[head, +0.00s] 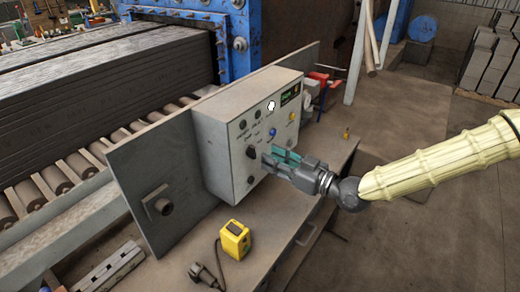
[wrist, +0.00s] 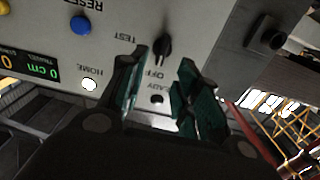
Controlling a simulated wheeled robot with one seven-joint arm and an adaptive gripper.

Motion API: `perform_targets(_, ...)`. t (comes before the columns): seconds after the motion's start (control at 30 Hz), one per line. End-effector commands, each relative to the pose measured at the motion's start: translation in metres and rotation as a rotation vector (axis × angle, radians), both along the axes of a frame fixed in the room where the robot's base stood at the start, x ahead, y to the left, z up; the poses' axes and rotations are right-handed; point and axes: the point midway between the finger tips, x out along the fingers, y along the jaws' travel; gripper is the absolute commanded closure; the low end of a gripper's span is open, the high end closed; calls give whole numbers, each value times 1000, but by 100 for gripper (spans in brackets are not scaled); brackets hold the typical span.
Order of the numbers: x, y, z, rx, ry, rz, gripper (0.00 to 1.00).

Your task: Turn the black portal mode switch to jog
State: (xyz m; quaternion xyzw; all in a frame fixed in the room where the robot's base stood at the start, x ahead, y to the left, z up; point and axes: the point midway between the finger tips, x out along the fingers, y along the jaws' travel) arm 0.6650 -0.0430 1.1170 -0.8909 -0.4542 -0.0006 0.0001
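The black switch (head: 251,152) is a knob on the front of a grey control box (head: 225,160) in the head view. In the wrist view the black switch (wrist: 162,47) lies in line with the gap between my fingertips, with "TEST" and "OFF" printed beside it. I cannot read a jog label; a finger may cover it. My gripper (head: 268,155), with teal finger pads, is just to the right of the switch in the head view. In the wrist view my gripper (wrist: 160,65) is open and empty; I see no contact with the switch.
A blue button (wrist: 80,25), a white HOME button (wrist: 89,85) and a lit display (wrist: 38,70) share the panel. A grey plate (head: 150,180) stands behind the box. Open floor lies to the right.

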Motion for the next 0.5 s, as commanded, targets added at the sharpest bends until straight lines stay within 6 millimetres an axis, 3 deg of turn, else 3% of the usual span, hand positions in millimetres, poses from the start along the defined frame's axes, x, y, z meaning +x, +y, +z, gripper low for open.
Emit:
perform_targets(0.2, 17, 25, 2, -1, 2, 2, 68)
perform_targets(0.5, 30, 41, 0, -1, 1, 0, 68)
